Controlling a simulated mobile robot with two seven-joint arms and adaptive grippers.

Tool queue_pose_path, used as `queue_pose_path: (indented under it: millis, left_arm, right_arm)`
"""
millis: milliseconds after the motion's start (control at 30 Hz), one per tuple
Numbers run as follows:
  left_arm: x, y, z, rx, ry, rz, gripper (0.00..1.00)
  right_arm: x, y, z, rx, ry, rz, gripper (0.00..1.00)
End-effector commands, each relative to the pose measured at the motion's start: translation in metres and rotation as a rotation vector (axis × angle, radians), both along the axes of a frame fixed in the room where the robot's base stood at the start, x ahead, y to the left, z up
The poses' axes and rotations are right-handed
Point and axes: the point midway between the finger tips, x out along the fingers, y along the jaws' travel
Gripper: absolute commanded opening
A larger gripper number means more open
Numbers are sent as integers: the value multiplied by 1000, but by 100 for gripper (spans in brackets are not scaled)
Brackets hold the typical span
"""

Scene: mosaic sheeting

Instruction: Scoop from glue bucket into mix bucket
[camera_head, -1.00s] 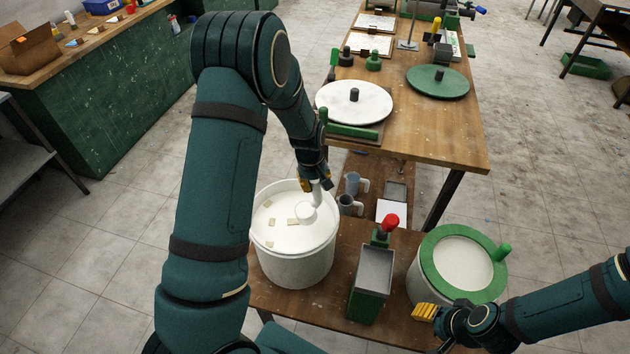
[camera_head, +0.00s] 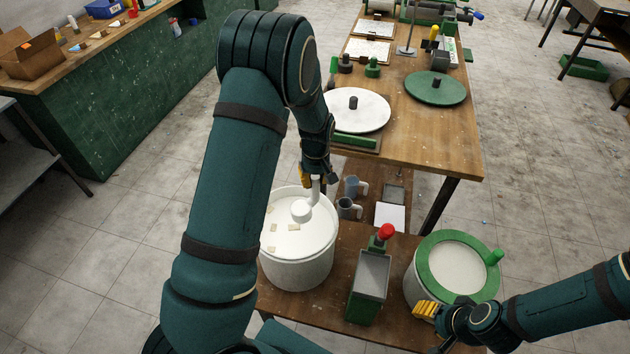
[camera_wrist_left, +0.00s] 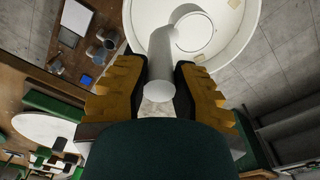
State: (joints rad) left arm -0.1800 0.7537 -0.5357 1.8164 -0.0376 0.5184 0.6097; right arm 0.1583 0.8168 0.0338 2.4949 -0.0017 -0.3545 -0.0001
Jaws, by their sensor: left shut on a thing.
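My left gripper (camera_head: 317,178) is shut on the handle of a white scoop (camera_head: 301,211). The scoop's round cup hangs over a white bucket (camera_head: 297,272) with white contents and several tan chips. The wrist view shows the handle (camera_wrist_left: 187,42) between the yellow fingers, and the cup over the round opening. I cannot tell whether the cup touches the contents or what it holds. A second white bucket (camera_head: 411,283) with a green rim and pale contents stands to the right. No label shows which bucket is glue or mix. My right gripper (camera_head: 426,311) is beside this bucket, its opening unclear.
A green-sided metal container (camera_head: 369,285) with a red knob stands between the buckets. Grey mugs (camera_head: 350,207) and a white sheet (camera_head: 389,216) lie behind. A higher wooden table (camera_head: 436,148) with a white disc (camera_head: 357,116) and a green disc (camera_head: 435,93) stands beyond.

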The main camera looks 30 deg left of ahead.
Motion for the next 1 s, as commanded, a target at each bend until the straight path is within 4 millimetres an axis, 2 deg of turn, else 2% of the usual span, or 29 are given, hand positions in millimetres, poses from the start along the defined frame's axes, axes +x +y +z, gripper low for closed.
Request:
queue_pose_path:
  millis: [533, 1000]
  left_arm:
    - [1, 0, 35, 45, 64, -1, 0]
    - [0, 0, 38, 51, 73, 0, 0]
  right_arm:
    - [0, 0, 0, 0, 0, 0, 47]
    - [0, 0, 1, 0, 0, 0, 47]
